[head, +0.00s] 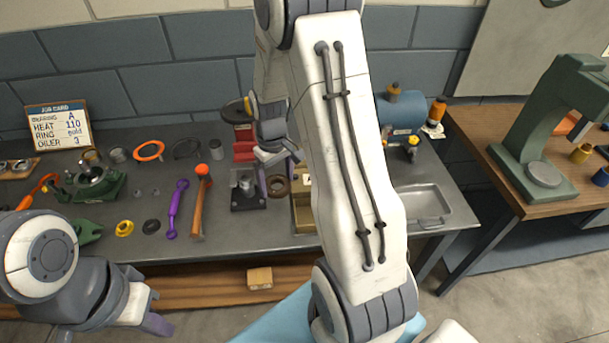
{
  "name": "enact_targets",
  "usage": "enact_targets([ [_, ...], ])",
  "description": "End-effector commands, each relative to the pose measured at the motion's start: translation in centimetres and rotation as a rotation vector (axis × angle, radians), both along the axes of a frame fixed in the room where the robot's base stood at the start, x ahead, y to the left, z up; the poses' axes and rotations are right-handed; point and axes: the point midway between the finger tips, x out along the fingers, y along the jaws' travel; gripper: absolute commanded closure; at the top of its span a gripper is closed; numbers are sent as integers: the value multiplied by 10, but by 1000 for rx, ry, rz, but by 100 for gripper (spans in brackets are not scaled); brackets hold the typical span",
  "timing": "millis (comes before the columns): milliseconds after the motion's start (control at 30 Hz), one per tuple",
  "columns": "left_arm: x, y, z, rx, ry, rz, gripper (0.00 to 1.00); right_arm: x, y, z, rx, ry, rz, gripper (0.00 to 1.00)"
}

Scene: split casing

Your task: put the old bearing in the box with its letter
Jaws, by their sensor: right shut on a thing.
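My right arm reaches up across the middle of the head view and bends down over the bench. Its gripper (278,179) is shut on a brown ring that looks like the old bearing (283,193). The ring is just left of a tan box (302,216) with a pale label, partly hidden by my right arm. I cannot read its letter. My left gripper (157,318) hangs low at the left, in front of the bench and away from the parts. Its fingers do not show clearly enough to tell their opening.
The grey bench (215,245) holds a job card (59,126) reading bearing A, a black press-like block (247,196), a purple wrench (175,209), an orange-handled hammer (200,202) and several rings. A metal tray (446,226) is at right. A green press (541,150) stands on another table.

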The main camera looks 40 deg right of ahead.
Motion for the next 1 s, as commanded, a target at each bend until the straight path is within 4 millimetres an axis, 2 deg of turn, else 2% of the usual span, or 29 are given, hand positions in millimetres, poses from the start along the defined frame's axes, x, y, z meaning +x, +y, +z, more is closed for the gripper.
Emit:
enact_targets([
  [33,0,0,11,0,0,0,100,-11,-18,4,1,3,48,88],
  [100,0,0,16,0,0,1,100,-23,-36,1,2,3,131,88],
  [200,0,0,22,0,0,1,100,-38,-56,-2,1,1,226,88],
  [300,0,0,25,0,0,1,100,-47,-67,-4,0,0,293,88],
  [567,0,0,19,0,0,1,100,-52,-72,-14,-1,-1,338,88],
  [1000,0,0,-17,0,0,0,100,-51,-71,-53,-1,-1,338,88],
])
